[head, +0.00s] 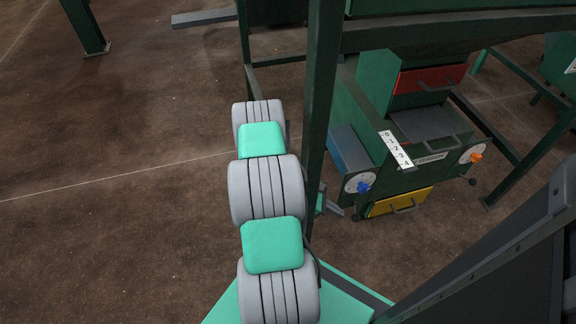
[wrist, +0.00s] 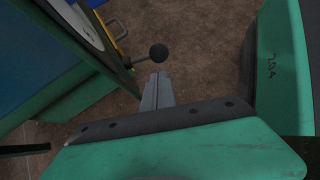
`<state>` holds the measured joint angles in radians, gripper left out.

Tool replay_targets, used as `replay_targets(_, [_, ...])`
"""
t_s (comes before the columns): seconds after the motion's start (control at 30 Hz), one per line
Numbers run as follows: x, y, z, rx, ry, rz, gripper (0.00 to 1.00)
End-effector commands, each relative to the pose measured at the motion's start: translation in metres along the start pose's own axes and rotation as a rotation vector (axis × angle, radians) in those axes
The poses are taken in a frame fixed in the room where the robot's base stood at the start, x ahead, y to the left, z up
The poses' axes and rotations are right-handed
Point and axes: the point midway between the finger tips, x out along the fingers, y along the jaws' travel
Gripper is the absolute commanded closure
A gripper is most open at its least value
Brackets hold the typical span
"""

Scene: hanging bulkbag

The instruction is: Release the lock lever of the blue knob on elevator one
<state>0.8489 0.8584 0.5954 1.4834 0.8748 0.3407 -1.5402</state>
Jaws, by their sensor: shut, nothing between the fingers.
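The blue knob (head: 363,187) sits on a white round dial on the left front of the green machine in the head view. A lock lever with a black ball end (head: 356,217) shows just below it. In the wrist view, the black ball (wrist: 158,53) is just beyond my fingertips, and part of the white dial (wrist: 78,20) shows at upper left. The blue knob itself is not clear there. My gripper (head: 337,211) is shut and empty, close to the left of the ball; its fingers (wrist: 158,80) point at the ball. I cannot tell whether they touch.
An orange knob (head: 475,157) with its own black ball lever (head: 472,182) is on the right. A yellow drawer (head: 400,202), a red drawer (head: 430,79) and a number strip (head: 396,149) are nearby. A green post (head: 321,90) stands beside my arm. Floor at left is open.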

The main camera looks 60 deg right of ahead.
Motion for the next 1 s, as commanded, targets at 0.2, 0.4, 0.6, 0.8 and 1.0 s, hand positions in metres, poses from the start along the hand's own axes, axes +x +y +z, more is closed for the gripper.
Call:
replay_targets(0.2, [-0.022, -0.002, 0.005, 0.001, -0.002, -0.007, 1.0])
replay_targets(0.4, [-0.05, -0.002, 0.006, 0.003, -0.002, -0.008, 1.0])
replay_targets(0.6, [-0.091, -0.001, 0.007, 0.002, -0.002, -0.005, 1.0])
replay_targets(0.8, [-0.13, 0.005, 0.011, 0.045, 0.04, 0.015, 1.0])
replay_targets(1.0, [-0.17, 0.011, 0.017, 0.095, 0.095, 0.037, 1.0])
